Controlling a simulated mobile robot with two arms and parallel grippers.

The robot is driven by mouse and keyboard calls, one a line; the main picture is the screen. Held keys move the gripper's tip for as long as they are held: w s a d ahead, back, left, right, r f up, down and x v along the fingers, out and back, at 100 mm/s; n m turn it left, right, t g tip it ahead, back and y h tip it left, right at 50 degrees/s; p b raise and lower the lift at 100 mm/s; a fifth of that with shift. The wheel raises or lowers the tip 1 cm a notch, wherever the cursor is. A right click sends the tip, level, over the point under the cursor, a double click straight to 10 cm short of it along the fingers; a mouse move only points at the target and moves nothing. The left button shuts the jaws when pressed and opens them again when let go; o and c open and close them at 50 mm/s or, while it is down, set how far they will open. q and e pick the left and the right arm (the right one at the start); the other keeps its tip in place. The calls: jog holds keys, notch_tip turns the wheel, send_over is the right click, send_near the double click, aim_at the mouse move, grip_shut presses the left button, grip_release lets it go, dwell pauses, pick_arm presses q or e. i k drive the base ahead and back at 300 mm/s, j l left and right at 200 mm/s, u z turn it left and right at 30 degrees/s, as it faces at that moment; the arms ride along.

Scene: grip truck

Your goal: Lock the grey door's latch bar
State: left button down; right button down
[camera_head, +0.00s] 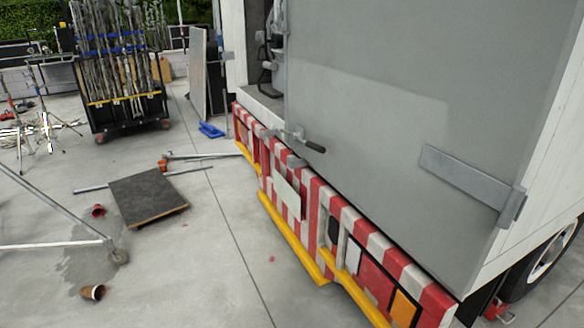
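The grey door (375,95) of the truck fills the upper right of the head view. Its latch bar (292,135) shows at the door's lower left corner, with a dark-tipped handle (314,147) pointing right and slightly down. The handle lies close to the door's face; I cannot tell whether the latch is engaged. A metal hinge strap (465,178) is on the door's lower right. Left of the door's edge, part of the truck's opening (262,50) shows. Neither of my grippers is in view.
The red and white striped bumper (317,205) with a yellow rail (290,238) runs below the door. A loaded cart (122,85) stands at the back left. Floor left of the bumper is mostly clear.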

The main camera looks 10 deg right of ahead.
aim_at(318, 148)
jog(key=i+j+z, duration=0.15)
jog(key=j, duration=0.85)
jog(key=j+z, duration=0.15)
jog(key=j, duration=0.8)
jog(key=i+j+z, duration=0.3)
jog(key=i+j, duration=0.85)
jog(key=i+l, duration=0.1)
jog(key=i, duration=0.3)
jog(key=i+l+z, duration=0.1)
jog(key=i, duration=0.35)
